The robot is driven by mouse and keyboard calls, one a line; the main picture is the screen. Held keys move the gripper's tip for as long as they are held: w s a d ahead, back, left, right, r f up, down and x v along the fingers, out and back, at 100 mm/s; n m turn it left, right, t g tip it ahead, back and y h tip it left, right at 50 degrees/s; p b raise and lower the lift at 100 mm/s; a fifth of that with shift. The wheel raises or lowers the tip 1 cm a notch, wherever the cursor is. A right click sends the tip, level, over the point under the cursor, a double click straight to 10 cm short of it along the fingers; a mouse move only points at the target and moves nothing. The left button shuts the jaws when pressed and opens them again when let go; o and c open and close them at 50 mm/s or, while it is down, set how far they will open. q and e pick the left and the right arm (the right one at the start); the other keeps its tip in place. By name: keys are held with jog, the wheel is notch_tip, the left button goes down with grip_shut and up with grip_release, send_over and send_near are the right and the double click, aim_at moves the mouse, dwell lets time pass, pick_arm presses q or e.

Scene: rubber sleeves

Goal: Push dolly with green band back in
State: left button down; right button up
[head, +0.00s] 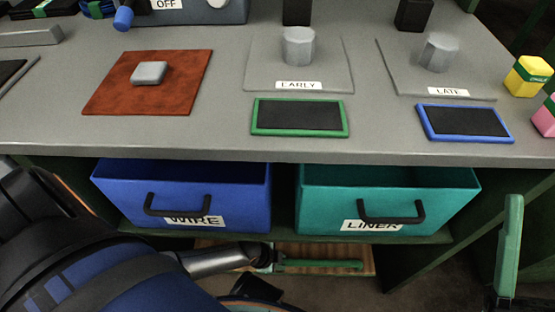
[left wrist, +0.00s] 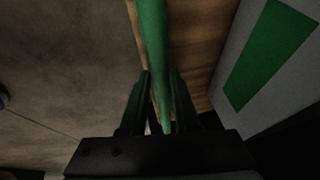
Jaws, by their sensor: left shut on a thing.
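The dolly is a low wooden board (head: 222,243) under the shelf in the head view, with a green bar (head: 325,264) along its front. My left gripper (head: 268,260) is shut on this green bar near its left part. In the left wrist view the bar (left wrist: 153,45) runs between the two fingers (left wrist: 160,95), and the wooden board (left wrist: 195,50) lies beside it. A pale grey surface with a green band (left wrist: 270,55) stands at the right of that view. Most of the dolly is hidden under the shelf. My right gripper does not show.
A blue WIRE bin (head: 125,195) and a teal LINER bin (head: 440,205) sit on the shelf just above the dolly. The grey worktop (head: 225,135) overhangs them. A green upright handle (head: 510,245) stands at the right. Bare floor (left wrist: 65,50) lies left of the bar.

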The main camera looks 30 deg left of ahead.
pick_arm(q)
jog(key=shift+w+a, duration=0.25)
jog(key=shift+w, duration=0.1)
jog(key=c, duration=0.7)
grip_release()
jog(key=shift+o, duration=0.2)
jog(key=shift+s+d, duration=0.1)
jog(key=shift+r, duration=0.1)
jog(key=shift+s+r+p, duration=0.1)
jog(key=shift+r+p, duration=0.15)
jog(key=shift+p, duration=0.1)
jog(key=shift+a+r+p, duration=0.25)
jog(key=shift+r+p, duration=0.2)
jog(key=s+a+p, duration=0.2)
jog(key=s+a, duration=0.4)
jog(key=s, duration=0.4)
jog(key=shift+s+a+f, duration=0.25)
